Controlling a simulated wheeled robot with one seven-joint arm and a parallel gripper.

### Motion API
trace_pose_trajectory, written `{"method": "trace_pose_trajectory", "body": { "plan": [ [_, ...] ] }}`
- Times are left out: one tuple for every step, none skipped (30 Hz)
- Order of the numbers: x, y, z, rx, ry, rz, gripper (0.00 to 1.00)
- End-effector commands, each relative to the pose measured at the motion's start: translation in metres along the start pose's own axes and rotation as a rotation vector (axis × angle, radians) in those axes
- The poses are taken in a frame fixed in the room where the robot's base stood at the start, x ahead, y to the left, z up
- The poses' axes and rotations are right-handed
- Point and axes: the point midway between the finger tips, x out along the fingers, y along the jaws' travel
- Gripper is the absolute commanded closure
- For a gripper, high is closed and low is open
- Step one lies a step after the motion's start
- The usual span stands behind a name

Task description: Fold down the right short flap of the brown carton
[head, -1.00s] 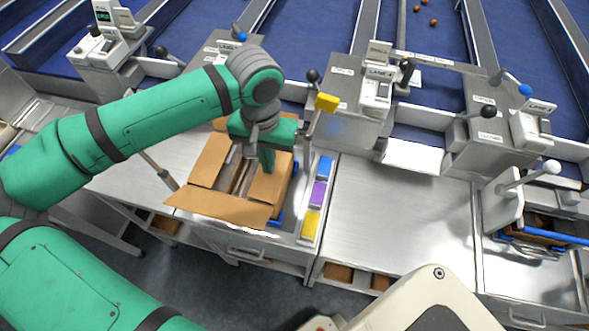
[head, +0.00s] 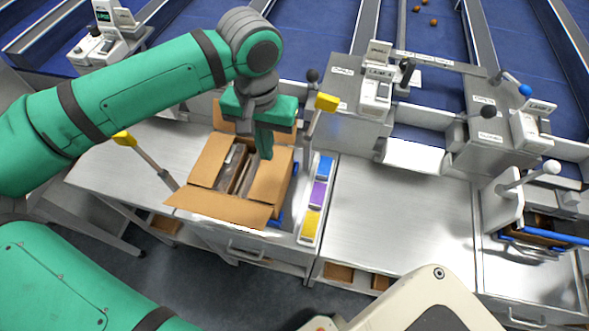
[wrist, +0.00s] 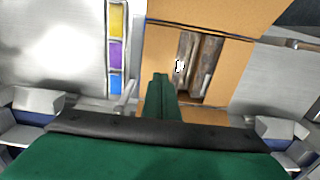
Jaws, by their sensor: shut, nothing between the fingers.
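The brown carton (head: 283,192) stands open-topped on the metal bench in the head view. Its right short flap (head: 268,182) lies inward, about flat over the right part of the opening; it also shows in the wrist view (wrist: 160,50). The left short flap (head: 208,162) also lies inward. A narrow gap between them shows dark brown contents (wrist: 203,66). The near long flap (head: 225,208) spreads outward, and the far flap (head: 230,117) stands behind my gripper. My gripper (head: 266,156) is shut and empty, pointing down above the far part of the right flap. Whether it touches is unclear.
A strip of blue, purple and yellow blocks (head: 318,194) lies just right of the carton. The bench top further right (head: 400,220) is clear.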

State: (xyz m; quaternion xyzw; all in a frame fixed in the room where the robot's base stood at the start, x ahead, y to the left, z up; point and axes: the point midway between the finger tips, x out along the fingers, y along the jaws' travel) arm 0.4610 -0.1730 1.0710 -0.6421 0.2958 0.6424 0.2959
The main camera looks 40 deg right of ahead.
Motion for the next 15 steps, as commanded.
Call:
{"method": "trace_pose_trajectory", "body": {
  "plan": [
    [-0.005, -0.001, 0.0, -0.001, 0.001, -0.002, 1.0],
    [-0.009, -0.001, -0.001, -0.001, 0.002, -0.002, 1.0],
    [-0.013, 0.0, -0.001, 0.0, 0.002, -0.001, 1.0],
    [-0.016, 0.0, 0.0, 0.0, 0.002, -0.001, 1.0],
    [-0.019, 0.0, 0.0, 0.0, 0.002, -0.001, 1.0],
    [-0.023, 0.0, 0.0, 0.0, 0.002, -0.001, 1.0],
    [-0.026, 0.0, 0.0, 0.0, 0.002, -0.001, 1.0],
    [-0.029, 0.0, 0.0, 0.0, 0.001, -0.001, 1.0],
    [-0.033, 0.0, 0.0, 0.0, 0.001, -0.001, 1.0],
    [-0.036, 0.0, 0.0, -0.001, 0.001, -0.002, 1.0],
    [-0.038, 0.0, 0.0, -0.001, 0.002, -0.002, 1.0],
    [-0.042, 0.0, -0.001, 0.0, 0.002, -0.001, 1.0],
    [-0.044, 0.0, 0.0, 0.0, 0.002, -0.001, 1.0],
    [-0.045, 0.0, 0.0, 0.0, 0.001, 0.0, 1.0],
    [-0.047, 0.0, 0.0, 0.0, 0.001, 0.0, 1.0]
  ]
}}
